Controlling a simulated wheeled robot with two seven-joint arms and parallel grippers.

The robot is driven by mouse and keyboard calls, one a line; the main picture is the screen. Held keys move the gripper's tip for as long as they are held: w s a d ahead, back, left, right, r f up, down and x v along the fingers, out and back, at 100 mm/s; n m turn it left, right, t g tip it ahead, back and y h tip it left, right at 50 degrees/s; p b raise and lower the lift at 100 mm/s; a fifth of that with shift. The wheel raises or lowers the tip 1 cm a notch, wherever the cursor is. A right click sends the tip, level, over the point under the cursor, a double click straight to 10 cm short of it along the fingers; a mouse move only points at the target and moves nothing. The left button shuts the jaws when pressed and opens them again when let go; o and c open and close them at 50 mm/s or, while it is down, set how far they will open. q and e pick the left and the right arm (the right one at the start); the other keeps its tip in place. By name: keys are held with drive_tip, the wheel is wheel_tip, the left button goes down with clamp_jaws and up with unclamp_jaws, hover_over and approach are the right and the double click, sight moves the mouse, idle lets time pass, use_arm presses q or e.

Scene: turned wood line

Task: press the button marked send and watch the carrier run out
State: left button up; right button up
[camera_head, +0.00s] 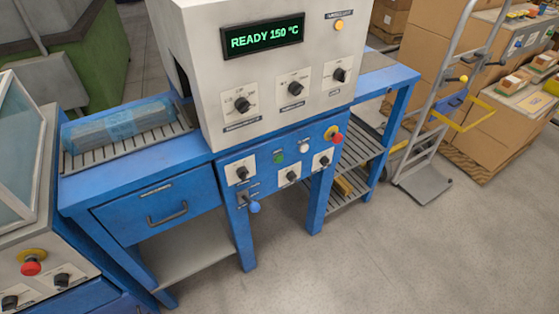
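A grey and blue machine (193,70) stands in the middle, its green display (262,39) reading "READY 150 °C". On its blue lower panel are a small green button (278,158), a small white button or lamp (304,145) and a red mushroom button on a yellow base (335,137). The labels are too small to read, so I cannot tell which control is marked send. A bluish wrapped bundle (117,122) lies on the slatted bed (80,160) left of the machine; I cannot tell whether it rests on a carrier. Neither of my grippers is in view.
A lever with a blue knob (254,207) sticks out below the panel. A blue drawer (157,208) is shut at left. Another red mushroom button (31,268) is at lower left. A hand truck (425,185) and cardboard boxes (440,50) stand right. The floor in front is clear.

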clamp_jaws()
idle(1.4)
